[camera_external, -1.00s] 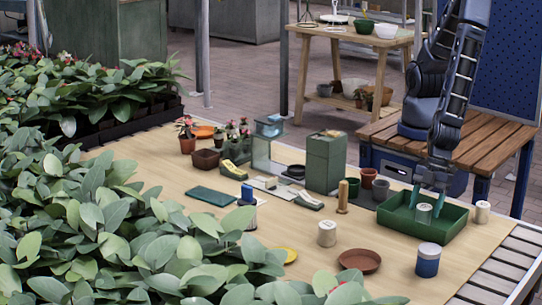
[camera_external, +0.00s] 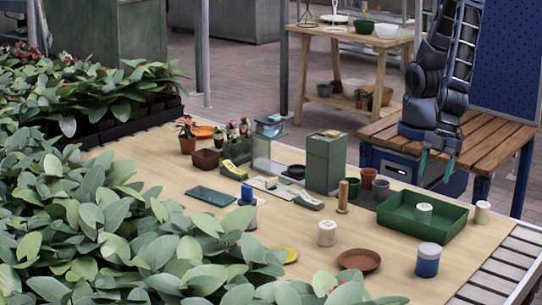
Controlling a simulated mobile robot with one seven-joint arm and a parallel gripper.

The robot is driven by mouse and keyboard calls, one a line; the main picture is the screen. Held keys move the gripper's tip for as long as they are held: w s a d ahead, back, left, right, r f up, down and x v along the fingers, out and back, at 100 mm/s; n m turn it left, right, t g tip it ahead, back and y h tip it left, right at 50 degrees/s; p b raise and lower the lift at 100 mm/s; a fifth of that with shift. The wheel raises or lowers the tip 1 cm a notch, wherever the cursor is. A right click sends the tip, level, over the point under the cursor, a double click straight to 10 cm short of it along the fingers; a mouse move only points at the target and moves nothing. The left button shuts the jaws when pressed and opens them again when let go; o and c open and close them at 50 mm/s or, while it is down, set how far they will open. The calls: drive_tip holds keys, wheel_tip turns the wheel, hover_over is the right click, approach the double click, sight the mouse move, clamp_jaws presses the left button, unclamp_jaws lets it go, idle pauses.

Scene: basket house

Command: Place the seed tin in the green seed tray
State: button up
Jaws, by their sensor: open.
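The labels are too small to read, so I cannot tell which is the seed tin by name. My gripper (camera_external: 436,168) is open and empty, with its teal fingers spread. It hangs behind and above the tray, apart from the tin.
A white-and-blue jar (camera_external: 428,260) stands in front of the tray, with a terracotta saucer (camera_external: 359,260) to its left. Small pots (camera_external: 380,190) and a tall green box (camera_external: 326,162) stand left of the tray. Leafy plants (camera_external: 110,230) fill the left foreground.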

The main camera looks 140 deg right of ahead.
drive_tip(key=s+d+r+g+y, duration=0.1)
drive_tip(key=s+d+r, duration=0.1)
drive_tip(key=d+r, duration=0.75)
drive_tip(key=s+d+r, duration=0.2)
drive_tip(key=d+r, duration=0.6)
drive_tip(key=r, duration=0.2)
drive_tip(key=s+d+r, duration=0.5)
drive_tip(key=s+r, duration=0.1)
drive_tip(key=s, duration=0.2)
drive_tip(key=s+d+r+t+h, duration=0.1)
drive_tip(key=s+d+r, duration=0.4)
drive_tip(key=s, duration=0.3)
drive_tip(key=shift+s+d+r, duration=0.25)
drive_tip(key=shift+r, duration=0.15)
